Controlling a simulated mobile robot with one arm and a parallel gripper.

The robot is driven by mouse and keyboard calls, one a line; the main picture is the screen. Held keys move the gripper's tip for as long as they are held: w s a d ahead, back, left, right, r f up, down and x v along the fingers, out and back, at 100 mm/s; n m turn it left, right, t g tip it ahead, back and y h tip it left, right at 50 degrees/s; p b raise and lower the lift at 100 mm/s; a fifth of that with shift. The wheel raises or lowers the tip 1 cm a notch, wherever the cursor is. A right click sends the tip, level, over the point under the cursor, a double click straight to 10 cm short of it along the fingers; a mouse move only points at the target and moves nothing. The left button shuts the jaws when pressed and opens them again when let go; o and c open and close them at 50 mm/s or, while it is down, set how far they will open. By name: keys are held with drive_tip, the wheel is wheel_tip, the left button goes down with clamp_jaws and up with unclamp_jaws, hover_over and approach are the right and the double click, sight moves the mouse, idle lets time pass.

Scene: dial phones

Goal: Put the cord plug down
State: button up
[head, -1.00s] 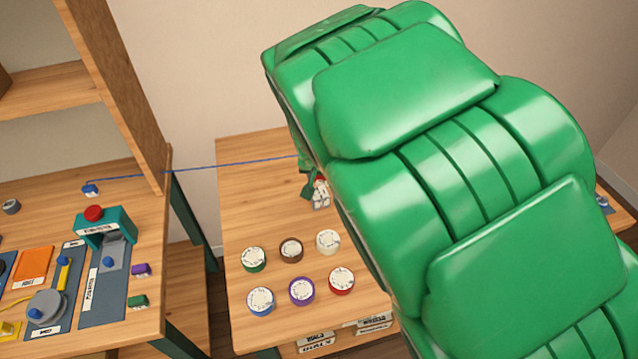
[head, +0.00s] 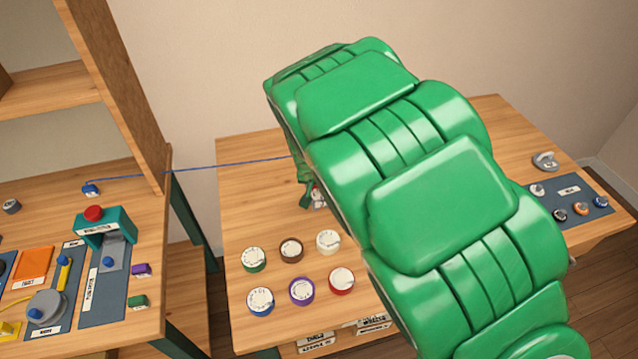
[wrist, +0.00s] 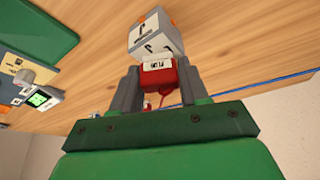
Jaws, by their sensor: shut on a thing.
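The red cord plug (wrist: 158,76), with a white label and a short red cord, shows in the wrist view. My gripper (wrist: 157,80) is shut on it, one grey finger on each side. A white and grey block (wrist: 157,36) with dark markings sits just beyond the plug; I cannot tell whether they touch. In the head view my green arm hides most of the gripper. A small white and red patch (head: 318,194) shows by the arm's end over the middle table (head: 245,200).
A blue cord (head: 220,164) runs from a blue plug (head: 90,189) on the left bench to behind my arm. Several round dials (head: 291,250) stand at the table's front. A dark panel with knobs (head: 575,200) lies at right. The table's back left is clear.

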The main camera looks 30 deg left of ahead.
drive_tip(key=shift+f, duration=0.1)
drive_tip(key=o, duration=1)
drive_tip(key=shift+o, duration=0.2)
drive_tip(key=v, duration=1.2)
